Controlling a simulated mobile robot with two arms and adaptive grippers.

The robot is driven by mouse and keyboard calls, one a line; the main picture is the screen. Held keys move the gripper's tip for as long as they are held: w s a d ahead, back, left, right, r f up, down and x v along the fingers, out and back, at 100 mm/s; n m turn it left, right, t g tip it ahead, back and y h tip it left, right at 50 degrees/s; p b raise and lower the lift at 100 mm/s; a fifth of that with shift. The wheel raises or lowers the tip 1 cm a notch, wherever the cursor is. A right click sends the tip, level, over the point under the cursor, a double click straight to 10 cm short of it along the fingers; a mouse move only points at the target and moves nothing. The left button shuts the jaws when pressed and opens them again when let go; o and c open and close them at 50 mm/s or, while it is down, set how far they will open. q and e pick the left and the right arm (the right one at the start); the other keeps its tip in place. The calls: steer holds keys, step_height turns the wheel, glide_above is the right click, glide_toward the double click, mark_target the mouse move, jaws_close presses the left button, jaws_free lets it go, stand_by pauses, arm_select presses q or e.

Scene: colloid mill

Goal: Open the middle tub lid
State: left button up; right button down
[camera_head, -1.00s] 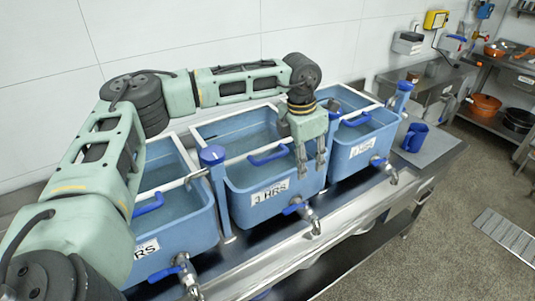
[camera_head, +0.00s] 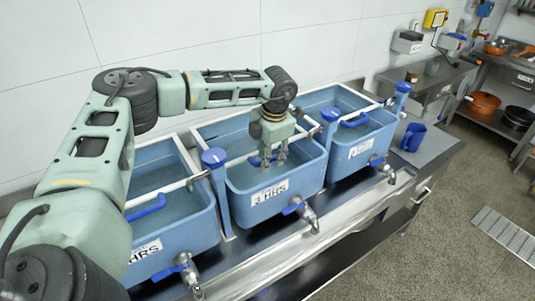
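The middle tub (camera_head: 238,207) is blue with a "3 HRS" label on its front. Its lid looks clear, and the tub's inside shows through it. The lid's blue handle (camera_head: 253,161) lies near the tub's front rim, partly hidden by my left gripper (camera_head: 274,161). This gripper points down at the handle from above, with its two fingers apart. I cannot tell whether the fingers touch the handle. My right gripper is out of view.
Similar blue tubs stand on the left (camera_head: 180,233) and right (camera_head: 345,157), with blue lid handles and front taps. Blue-capped posts (camera_head: 213,158) stand between tubs. A blue jug (camera_head: 413,137) is on the counter at right. A white wall is behind.

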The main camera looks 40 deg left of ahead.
arm_select(q)
jaws_close()
steer(key=shift+r, duration=0.1)
stand_by(0.5)
